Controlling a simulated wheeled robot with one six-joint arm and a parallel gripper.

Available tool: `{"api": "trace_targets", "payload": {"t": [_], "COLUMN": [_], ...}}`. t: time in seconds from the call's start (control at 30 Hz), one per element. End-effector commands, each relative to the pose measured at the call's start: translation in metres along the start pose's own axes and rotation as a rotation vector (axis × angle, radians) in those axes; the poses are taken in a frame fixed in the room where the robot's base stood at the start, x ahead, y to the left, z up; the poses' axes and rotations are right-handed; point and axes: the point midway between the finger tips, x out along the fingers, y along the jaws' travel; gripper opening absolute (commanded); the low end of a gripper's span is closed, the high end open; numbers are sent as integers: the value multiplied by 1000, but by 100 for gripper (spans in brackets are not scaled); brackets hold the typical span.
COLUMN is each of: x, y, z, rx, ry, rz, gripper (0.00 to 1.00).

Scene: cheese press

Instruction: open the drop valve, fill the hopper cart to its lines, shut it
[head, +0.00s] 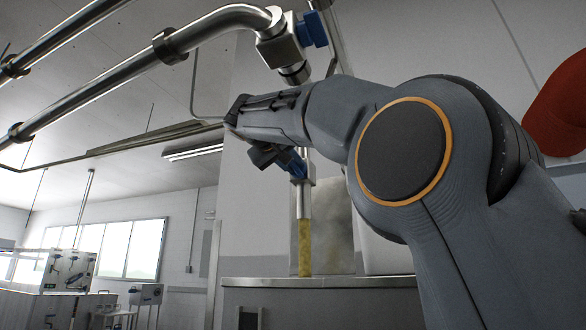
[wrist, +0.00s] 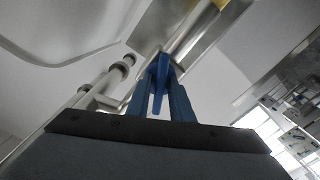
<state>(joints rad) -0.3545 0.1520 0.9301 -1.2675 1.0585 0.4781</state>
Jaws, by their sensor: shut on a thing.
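My gripper (head: 290,161) is at the steel drop pipe (head: 304,204) in the middle of the head view. Its blue fingers, also in the wrist view (wrist: 161,80), are shut on the drop valve's handle. A yellow column of product (head: 305,246) comes straight down from the pipe's mouth, so the valve is passing product. It meets a steel rim (head: 350,282) at the bottom, which seems to be the hopper cart. The cart's inside, its fill level and its lines are hidden.
Steel overhead pipes (head: 130,78) run to a fitting with a blue box (head: 313,29) above my arm. A red rounded thing (head: 560,108) is at the far right. Windows (head: 130,248) and other equipment (head: 70,268) stand far back left.

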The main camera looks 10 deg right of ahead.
Motion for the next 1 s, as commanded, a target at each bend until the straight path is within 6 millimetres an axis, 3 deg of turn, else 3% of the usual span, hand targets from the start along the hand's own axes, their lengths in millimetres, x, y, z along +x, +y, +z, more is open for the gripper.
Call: {"api": "trace_targets", "payload": {"t": [0.33,0.37,0.4,0.77,1.0], "x": [0,0,0,-5,-42], "y": [-1,-1,-1,-1,-2], "z": [1,1,1,0,0], "rx": [0,0,0,1,1], "ry": [-3,-3,-3,0,1], "rz": [-1,-1,-1,-1,-4], "gripper": [0,25,29,29,29]}}
